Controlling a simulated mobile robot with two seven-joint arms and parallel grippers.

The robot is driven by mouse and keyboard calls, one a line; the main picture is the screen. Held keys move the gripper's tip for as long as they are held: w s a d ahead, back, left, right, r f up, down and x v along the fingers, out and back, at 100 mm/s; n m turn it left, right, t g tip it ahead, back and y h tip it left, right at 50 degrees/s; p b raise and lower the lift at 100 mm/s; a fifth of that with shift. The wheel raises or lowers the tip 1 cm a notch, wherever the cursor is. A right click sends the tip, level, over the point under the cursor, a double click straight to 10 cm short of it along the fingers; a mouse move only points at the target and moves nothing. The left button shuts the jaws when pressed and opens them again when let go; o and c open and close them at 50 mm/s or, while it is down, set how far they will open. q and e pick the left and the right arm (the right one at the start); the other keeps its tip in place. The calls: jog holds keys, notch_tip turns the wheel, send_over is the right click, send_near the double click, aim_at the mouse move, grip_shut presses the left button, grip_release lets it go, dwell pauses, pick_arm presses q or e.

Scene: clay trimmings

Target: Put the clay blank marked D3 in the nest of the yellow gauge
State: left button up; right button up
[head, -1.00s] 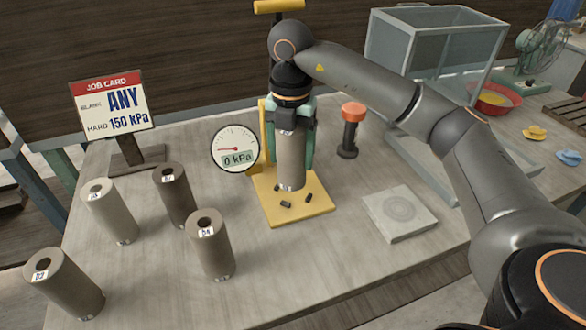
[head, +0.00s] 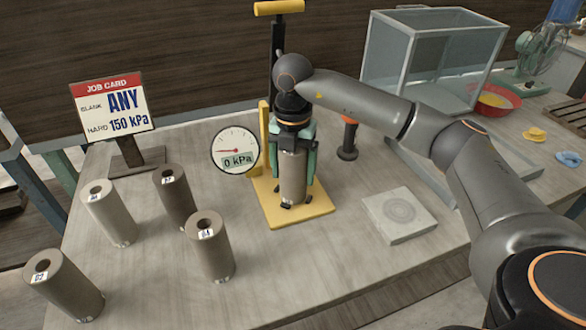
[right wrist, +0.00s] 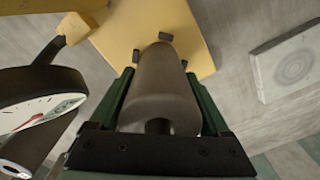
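My right gripper (head: 294,182) points down over the yellow gauge (head: 320,208) and is shut on a grey-brown clay blank (head: 292,170). The blank is upright, with its lower end at the small dark pegs of the nest (head: 285,206). I cannot tell whether it rests on the base. In the right wrist view the same blank (right wrist: 160,90) stands between the two green fingers, its far end among the pegs (right wrist: 165,37). No mark on the held blank is readable. The gauge dial (head: 235,150) reads 0 kPa. My left gripper is not in view.
Several other clay blanks stand on the left: a pale one (head: 109,215), a dark one (head: 175,198), one in front (head: 210,250) and one at the near left (head: 68,288). A job card (head: 112,105), an orange-topped tool (head: 348,140) and a grey slab (head: 398,215) stand around.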

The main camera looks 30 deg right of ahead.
jog(key=shift+o, duration=1.3)
jog(key=shift+r, duration=0.15)
notch_tip(320, 180, up, 12)
jog(key=shift+r+p, duration=0.1)
jog(key=shift+p, duration=0.7)
